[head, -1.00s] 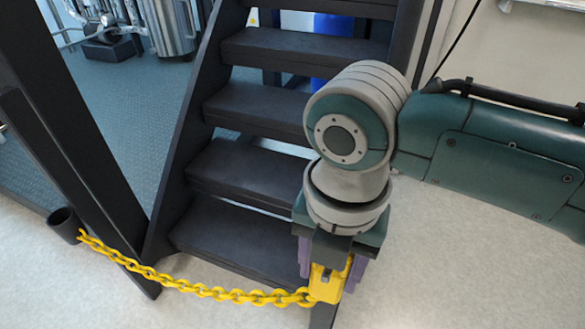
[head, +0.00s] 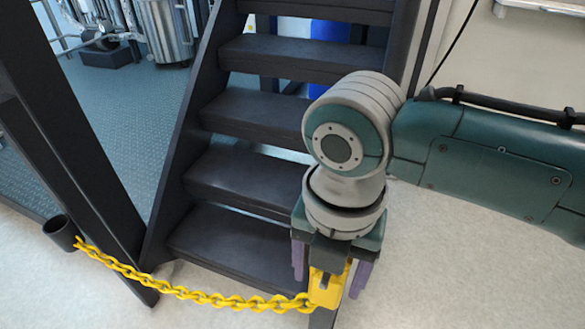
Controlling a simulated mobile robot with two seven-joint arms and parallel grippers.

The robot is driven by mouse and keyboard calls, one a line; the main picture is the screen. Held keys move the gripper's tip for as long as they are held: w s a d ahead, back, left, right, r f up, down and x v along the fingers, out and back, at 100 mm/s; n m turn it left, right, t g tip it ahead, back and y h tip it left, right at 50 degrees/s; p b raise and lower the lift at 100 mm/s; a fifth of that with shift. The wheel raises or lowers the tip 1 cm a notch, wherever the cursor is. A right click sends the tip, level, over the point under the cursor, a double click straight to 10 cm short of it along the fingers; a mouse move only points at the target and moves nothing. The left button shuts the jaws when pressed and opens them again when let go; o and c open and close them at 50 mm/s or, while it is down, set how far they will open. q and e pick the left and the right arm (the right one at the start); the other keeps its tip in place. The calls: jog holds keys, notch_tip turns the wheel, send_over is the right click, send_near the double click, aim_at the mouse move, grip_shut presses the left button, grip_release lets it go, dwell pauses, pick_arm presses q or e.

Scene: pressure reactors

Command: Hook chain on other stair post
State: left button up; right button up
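The yellow chain (head: 180,291) hangs in a shallow sag across the foot of the stairs. Its left end meets a dark cup-shaped piece (head: 62,232) by the left stair post (head: 110,215). Its right end carries a yellow end piece (head: 326,289), at the top of the dark right post (head: 322,318), mostly hidden by my gripper. My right gripper (head: 331,272) points down over this end piece. Its purple fingers stand apart on either side of it, with small gaps. Whether the hook is seated on the post is hidden. My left gripper is out of view.
The dark stairs (head: 235,240) rise behind the chain. Steel vessels (head: 163,30) stand at the back left on a blue-green floor. Pale floor (head: 430,270) is clear at the right and front. A white ledge (head: 545,8) is at the top right.

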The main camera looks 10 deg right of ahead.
jog(key=shift+o, duration=1.2)
jog(key=shift+r, duration=0.1)
notch_tip(320, 180, up, 9)
jog(key=p, duration=0.2)
jog(key=shift+r+p, duration=0.2)
jog(key=shift+p, duration=0.2)
jog(key=s+a+r+m+t+y+p, duration=0.2)
jog(key=s+a+r+m+y+p, duration=0.15)
jog(key=s+r+m+p, duration=0.55)
jog(key=s+d+r+m+t+h+p, duration=0.1)
jog(key=s+d+r+m+h+p, duration=0.1)
jog(key=d+m, duration=0.55)
jog(key=s+d+r+m+t+h+p, duration=0.1)
jog(key=s+d+r+m+p, duration=0.2)
jog(key=m, duration=0.8)
notch_tip(320, 180, up, 36)
jog(key=d+p, duration=0.1)
jog(key=p, duration=3.5)
jog(key=shift+w+d+r, duration=0.15)
jog(key=shift+w+d, duration=0.05)
